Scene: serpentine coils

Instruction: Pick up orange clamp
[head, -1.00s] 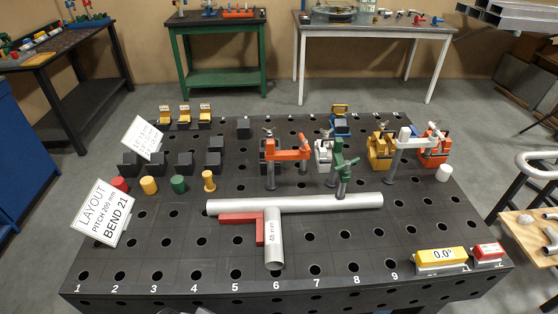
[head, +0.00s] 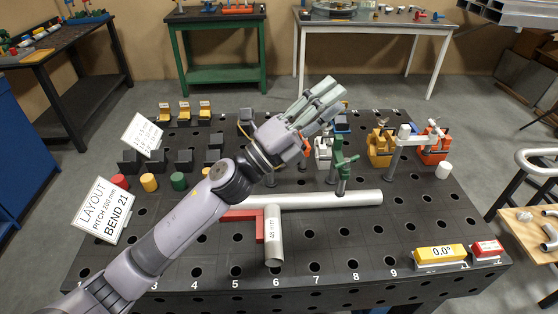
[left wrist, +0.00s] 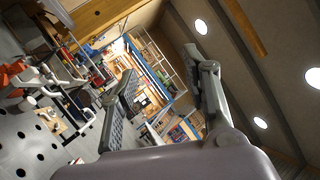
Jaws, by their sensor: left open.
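The orange clamp (head: 306,146) stands on the dark perforated table, mostly hidden behind my left gripper in the head view; only a bit of orange shows at the hand's right side. My left gripper (head: 325,98) is open and empty. It reaches over the clamp's place from the front left, fingers pointing up and to the right. I cannot tell its height above the clamp. In the left wrist view the two fingers (left wrist: 160,68) are apart with only the distant room between them. My right gripper is out of view.
A green clamp (head: 343,168) and a pale grey clamp (head: 405,140) stand to the right. An orange-red block-like device (head: 434,148) is farther right. A long pale pipe (head: 335,199) lies in front. The table's front has free room.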

